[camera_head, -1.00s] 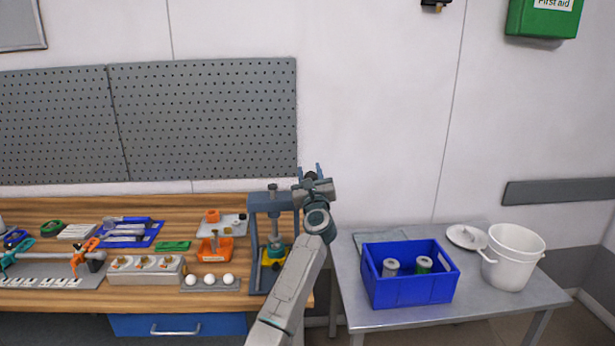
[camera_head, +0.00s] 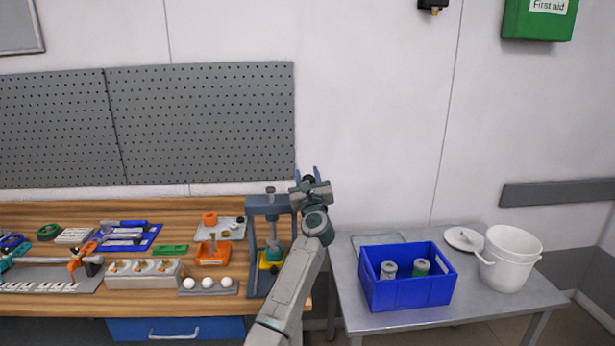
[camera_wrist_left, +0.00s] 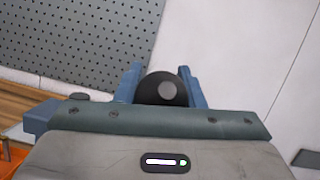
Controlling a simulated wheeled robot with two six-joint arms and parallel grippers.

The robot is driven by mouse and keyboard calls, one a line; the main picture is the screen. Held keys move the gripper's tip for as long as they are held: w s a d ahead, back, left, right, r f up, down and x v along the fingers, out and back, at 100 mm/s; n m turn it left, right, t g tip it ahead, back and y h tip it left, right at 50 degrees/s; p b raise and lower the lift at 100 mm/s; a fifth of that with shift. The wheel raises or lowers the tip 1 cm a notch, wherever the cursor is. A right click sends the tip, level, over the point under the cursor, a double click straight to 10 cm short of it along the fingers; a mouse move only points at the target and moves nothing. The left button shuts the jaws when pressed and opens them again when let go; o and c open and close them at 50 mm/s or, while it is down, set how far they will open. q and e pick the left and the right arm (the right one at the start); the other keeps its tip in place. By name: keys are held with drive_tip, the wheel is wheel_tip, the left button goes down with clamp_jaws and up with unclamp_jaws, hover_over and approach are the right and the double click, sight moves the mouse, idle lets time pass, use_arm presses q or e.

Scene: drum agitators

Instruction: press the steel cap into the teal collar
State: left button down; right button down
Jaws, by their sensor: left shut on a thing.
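A blue-grey press (camera_head: 257,250) stands at the right end of the wooden bench. A teal collar (camera_head: 273,254) sits on the press's yellow base, under the grey ram. The steel cap is too small to tell apart from the ram and collar. My left gripper (camera_head: 309,178) is up at the right of the press top. It is shut on a dark round knob, which shows between the blue fingers in the left wrist view (camera_wrist_left: 162,90). The knob looks like the end of the press handle, but the arm hides the link. My right gripper is not in view.
Left of the press are an orange holder (camera_head: 213,252), a rack of white balls (camera_head: 208,286) and a grey block (camera_head: 144,275). On the right, a metal table bears a blue crate (camera_head: 410,289) with cans and a white bucket (camera_head: 509,260). A pegboard (camera_head: 205,120) hangs behind.

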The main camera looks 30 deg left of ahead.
use_arm(q)
drive_tip(key=shift+f+h, duration=0.3)
drive_tip(key=shift+f, duration=0.05)
drive_tip(key=c, duration=1.2)
unclamp_jaws()
drive_tip(key=shift+o, duration=1)
drive_tip(key=shift+w+a+f, duration=0.1)
drive_tip(key=shift+w+f, duration=0.05)
drive_tip(key=shift+w, duration=0.05)
drive_tip(key=shift+w+a, duration=0.1)
drive_tip(key=shift+w, duration=0.1)
drive_tip(key=shift+s+d, duration=0.25)
drive_tip(key=shift+s, duration=0.15)
drive_tip(key=b+v, duration=0.3)
drive_tip(key=v, duration=0.7)
drive_tip(key=shift+f, duration=0.25)
drive_tip(key=shift+w, duration=0.15)
